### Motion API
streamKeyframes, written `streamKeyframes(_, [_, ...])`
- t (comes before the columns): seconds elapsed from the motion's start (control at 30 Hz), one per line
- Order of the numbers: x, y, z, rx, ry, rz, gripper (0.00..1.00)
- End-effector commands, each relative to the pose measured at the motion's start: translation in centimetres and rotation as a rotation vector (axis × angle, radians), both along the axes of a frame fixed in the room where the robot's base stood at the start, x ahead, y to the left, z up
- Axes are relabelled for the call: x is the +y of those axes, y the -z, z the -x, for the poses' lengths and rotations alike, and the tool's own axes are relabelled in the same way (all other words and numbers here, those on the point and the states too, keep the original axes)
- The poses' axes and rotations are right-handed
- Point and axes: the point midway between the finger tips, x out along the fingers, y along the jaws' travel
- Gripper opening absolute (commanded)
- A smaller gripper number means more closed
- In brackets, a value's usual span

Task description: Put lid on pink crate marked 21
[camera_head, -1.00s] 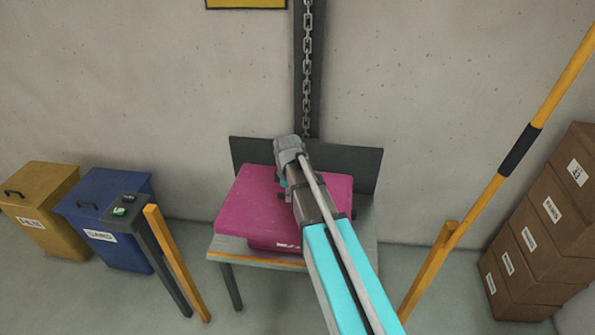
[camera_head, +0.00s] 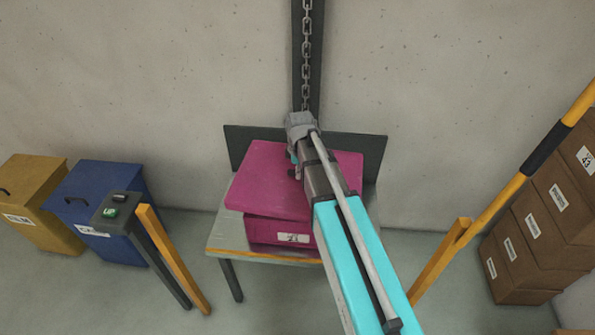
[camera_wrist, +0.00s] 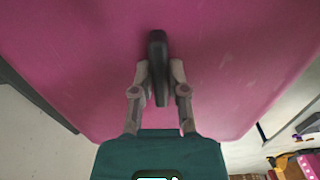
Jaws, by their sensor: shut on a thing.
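The pink lid (camera_head: 262,172) is a broad flat panel above the pink crate (camera_head: 262,231), with its left side reaching past the crate. The crate stands on a small table, its front wall and white label (camera_head: 293,238) showing; the number is hard to read. My gripper (camera_head: 295,165) is over the lid, partly hidden by my arm. In the wrist view my gripper (camera_wrist: 158,88) is shut on the lid's dark handle (camera_wrist: 157,60), and the lid fills most of that view. I cannot tell whether the lid touches the crate; its right part is hidden by my arm.
The table (camera_head: 228,236) has a dark back panel (camera_head: 240,145) near the wall, with a hanging chain (camera_head: 307,60) above. Yellow (camera_head: 40,200) and blue (camera_head: 98,205) bins and a button post (camera_head: 150,255) stand left. Stacked brown boxes (camera_head: 535,235) and a yellow pole (camera_head: 480,210) stand right.

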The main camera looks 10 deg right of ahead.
Motion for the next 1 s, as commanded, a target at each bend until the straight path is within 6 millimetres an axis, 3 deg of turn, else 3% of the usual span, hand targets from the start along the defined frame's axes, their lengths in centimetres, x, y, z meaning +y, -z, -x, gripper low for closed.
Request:
streamKeyframes(0.27, [-0.5, 0.6, -0.5, 0.0, 0.006, 0.0, 0.0])
streamKeyframes(0.47, [-0.8, 2.5, -2.2, 0.0, -0.003, 0.0, 0.0])
streamKeyframes(1.0, [-2.2, 11.2, -10.8, 0.0, -0.056, 0.0, 0.0])
